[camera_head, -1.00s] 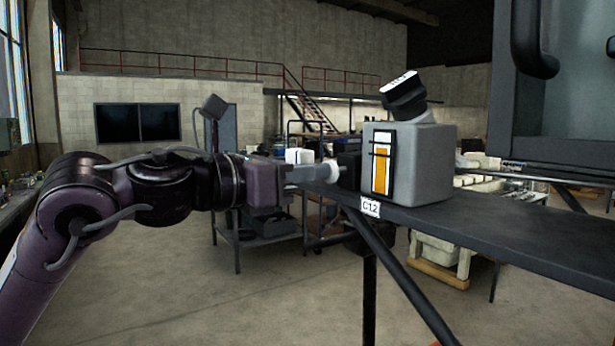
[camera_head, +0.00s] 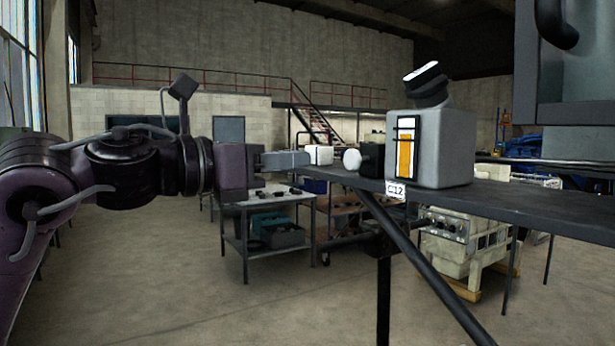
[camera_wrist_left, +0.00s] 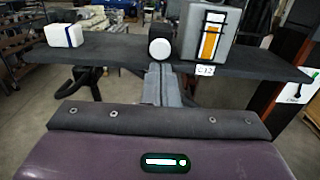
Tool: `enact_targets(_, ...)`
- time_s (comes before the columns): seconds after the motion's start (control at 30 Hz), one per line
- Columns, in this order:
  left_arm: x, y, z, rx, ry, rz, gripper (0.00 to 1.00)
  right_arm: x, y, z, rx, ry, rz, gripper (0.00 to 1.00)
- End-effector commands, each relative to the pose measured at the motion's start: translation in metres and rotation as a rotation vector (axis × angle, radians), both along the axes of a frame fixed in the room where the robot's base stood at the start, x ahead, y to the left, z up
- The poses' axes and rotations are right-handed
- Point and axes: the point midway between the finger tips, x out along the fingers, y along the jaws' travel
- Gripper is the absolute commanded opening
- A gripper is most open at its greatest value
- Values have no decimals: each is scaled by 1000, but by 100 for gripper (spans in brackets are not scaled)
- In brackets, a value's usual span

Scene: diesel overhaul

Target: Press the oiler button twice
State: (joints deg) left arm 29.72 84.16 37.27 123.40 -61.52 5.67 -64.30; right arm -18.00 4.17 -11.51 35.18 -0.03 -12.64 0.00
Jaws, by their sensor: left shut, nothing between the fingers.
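The oiler is a grey box (camera_head: 455,150) with an orange sight gauge and a tilted black cap, standing on a dark shelf (camera_head: 530,207). Its round white button (camera_head: 352,159) sits on a black mount on the box's left side. In the left wrist view the button (camera_wrist_left: 160,57) faces me just beyond the fingertips. My left gripper (camera_head: 308,159) is shut and empty. It points right at the button, with a small gap between them in the head view. In the left wrist view its closed fingers (camera_wrist_left: 161,70) line up below the button. My right gripper is not seen.
A small white box (camera_head: 319,154) stands on the shelf; it also shows left in the left wrist view (camera_wrist_left: 65,36). A C12 label (camera_head: 395,190) hangs on the shelf edge. A dark cabinet (camera_head: 580,90) hangs at upper right. A cart (camera_head: 265,210) stands behind.

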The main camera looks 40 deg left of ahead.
Motion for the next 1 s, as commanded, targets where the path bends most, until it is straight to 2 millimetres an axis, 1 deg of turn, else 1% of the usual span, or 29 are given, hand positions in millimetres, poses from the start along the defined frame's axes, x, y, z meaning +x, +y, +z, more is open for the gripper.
enact_targets(0.03,-9,4,-5,-1,-5,1,0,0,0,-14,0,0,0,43)
enact_targets(0.1,-22,9,-6,0,-5,1,0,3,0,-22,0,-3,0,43)
enact_targets(0.2,-38,16,-5,-1,-5,2,0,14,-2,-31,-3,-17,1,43)
enact_targets(0.3,-50,22,-3,-1,-4,2,0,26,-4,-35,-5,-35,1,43)
enact_targets(0.4,-58,25,-2,-1,-2,1,0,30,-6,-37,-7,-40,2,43)
enact_targets(0.47,-60,26,-1,0,-2,1,0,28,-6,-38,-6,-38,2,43)
enact_targets(0.7,-61,26,0,0,-1,0,0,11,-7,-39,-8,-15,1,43)
enact_targets(1.0,-61,26,0,0,-1,0,0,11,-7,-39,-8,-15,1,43)
